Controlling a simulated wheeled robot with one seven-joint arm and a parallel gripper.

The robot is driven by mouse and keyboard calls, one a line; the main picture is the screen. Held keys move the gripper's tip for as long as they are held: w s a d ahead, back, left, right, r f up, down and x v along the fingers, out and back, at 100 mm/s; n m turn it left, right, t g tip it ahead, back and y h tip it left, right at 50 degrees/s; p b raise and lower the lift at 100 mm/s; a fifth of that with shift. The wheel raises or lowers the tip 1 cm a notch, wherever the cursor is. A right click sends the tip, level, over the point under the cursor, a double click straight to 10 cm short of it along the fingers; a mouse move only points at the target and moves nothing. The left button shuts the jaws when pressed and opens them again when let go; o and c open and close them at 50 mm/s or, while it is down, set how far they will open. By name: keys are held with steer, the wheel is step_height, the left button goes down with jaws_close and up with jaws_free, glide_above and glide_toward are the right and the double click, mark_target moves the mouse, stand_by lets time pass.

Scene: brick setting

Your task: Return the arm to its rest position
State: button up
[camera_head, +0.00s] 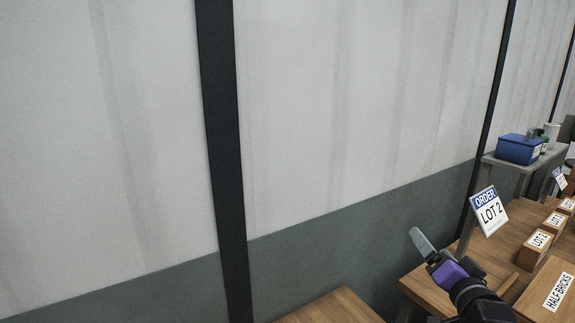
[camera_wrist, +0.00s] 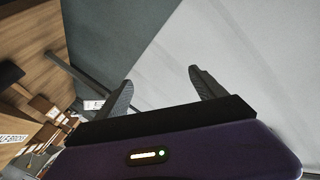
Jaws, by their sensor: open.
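My gripper (camera_head: 422,241) is at the lower right of the head view, raised in front of the left end of a wooden table (camera_head: 423,285). In the wrist view my gripper (camera_wrist: 160,82) shows two dark fingers spread apart with nothing between them.
On the table are an order sign reading LOT 2 (camera_head: 490,212), several LOT 2 blocks (camera_head: 538,242) and a HALF BRICKS box (camera_head: 553,294). A blue bin (camera_head: 519,149) stands on a raised shelf (camera_head: 553,154). Another wooden surface (camera_head: 335,308) is at bottom centre.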

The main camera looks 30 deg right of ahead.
steer(key=s+a+f+h+b, duration=0.1)
steer(key=s+a+f, duration=0.35)
steer(key=a, duration=0.45)
steer(key=s+a+f+h+b, duration=0.25)
steer(key=s+a, duration=0.35)
steer(key=a, duration=0.3)
steer(key=s+a+f+n+y+b, duration=0.1)
steer(key=s+a+f+n+y, duration=0.5)
steer(key=s, duration=0.3)
steer(key=s+a+f+n+y+b, duration=0.1)
steer(key=s+a+f+n+y, duration=0.5)
steer(key=s, duration=0.4)
steer(key=a+n, duration=0.1)
steer(key=a, duration=0.1)
steer(key=shift+s+a, duration=0.2)
steer(key=shift+a, duration=0.15)
